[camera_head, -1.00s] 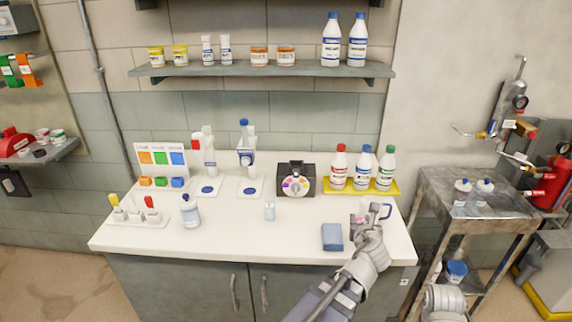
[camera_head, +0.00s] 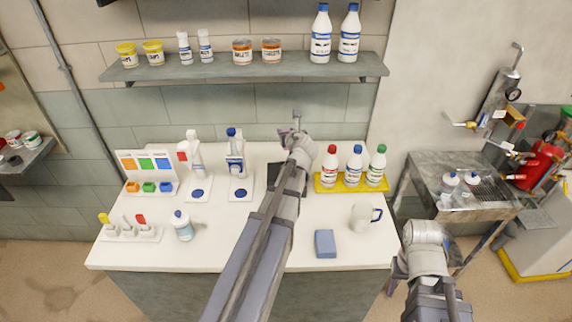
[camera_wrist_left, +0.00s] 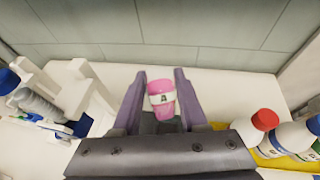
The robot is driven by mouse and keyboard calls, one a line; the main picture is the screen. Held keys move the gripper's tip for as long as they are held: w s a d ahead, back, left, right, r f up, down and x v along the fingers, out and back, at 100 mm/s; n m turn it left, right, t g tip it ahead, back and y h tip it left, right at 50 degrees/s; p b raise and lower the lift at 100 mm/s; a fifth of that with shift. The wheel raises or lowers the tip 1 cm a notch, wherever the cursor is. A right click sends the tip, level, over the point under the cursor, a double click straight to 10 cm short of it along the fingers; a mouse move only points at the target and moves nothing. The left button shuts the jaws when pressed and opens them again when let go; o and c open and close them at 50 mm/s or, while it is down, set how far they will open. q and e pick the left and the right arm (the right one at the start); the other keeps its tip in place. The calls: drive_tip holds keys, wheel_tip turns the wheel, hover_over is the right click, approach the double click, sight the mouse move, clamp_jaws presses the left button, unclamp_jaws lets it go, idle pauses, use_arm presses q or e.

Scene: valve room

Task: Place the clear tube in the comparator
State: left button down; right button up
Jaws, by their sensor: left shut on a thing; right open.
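My left gripper (camera_head: 295,128) is shut on a small pink tube with a white label band, held upright between the fingers in the left wrist view (camera_wrist_left: 162,98). It is raised over the back of the counter, in front of the wall. The comparator (camera_head: 273,174) is mostly hidden behind my left arm; only a dark edge shows. I cannot tell how far the tube is above it. The clear tube that stood on the counter is not seen; my left arm covers that spot. My right gripper (camera_head: 396,277) is open, low by the counter's right front edge.
A yellow tray (camera_head: 352,188) with several capped bottles stands right of my left arm. Bottle-and-stand pieces (camera_head: 238,165) stand left of it. A shelf (camera_head: 240,68) hangs above.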

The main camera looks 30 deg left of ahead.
use_arm(q)
drive_tip(key=shift+d+f+b, duration=0.1)
drive_tip(key=shift+f+b, duration=4.9)
drive_tip(key=shift+f, duration=0.25)
drive_tip(key=shift+c, duration=2.2)
unclamp_jaws()
drive_tip(key=shift+r, duration=0.1)
drive_tip(key=shift+r, duration=0.15)
drive_tip(key=p+v, duration=0.4)
drive_tip(key=v, duration=0.8)
drive_tip(key=shift+p, duration=0.3)
